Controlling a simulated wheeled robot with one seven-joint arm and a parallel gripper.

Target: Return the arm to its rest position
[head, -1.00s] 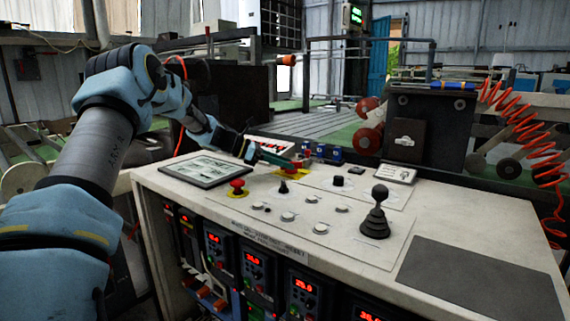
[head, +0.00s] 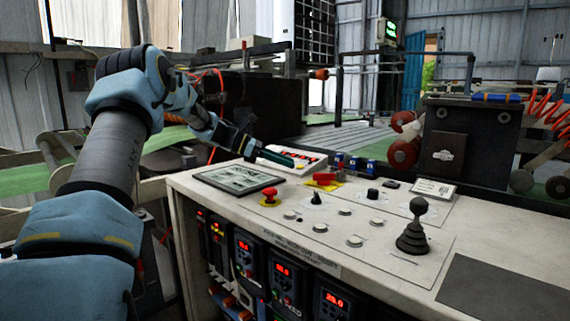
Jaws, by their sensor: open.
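My arm comes in from the left and reaches forward over the far left corner of the white control cabinet (head: 330,262). My gripper (head: 275,157) is at the end of it, dark with teal fingers, above the back of the panel next to a white box with red keys (head: 300,160). The jaws are open, and I see nothing held between them. A red switch on a yellow plate (head: 325,179) lies just right of and nearer than the fingertips.
On the cabinet top are a flat display (head: 239,178), a red mushroom button (head: 269,196), several small buttons and a black joystick (head: 413,232). A dark machine box (head: 462,140) and an orange coiled hose (head: 548,115) stand behind at right.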

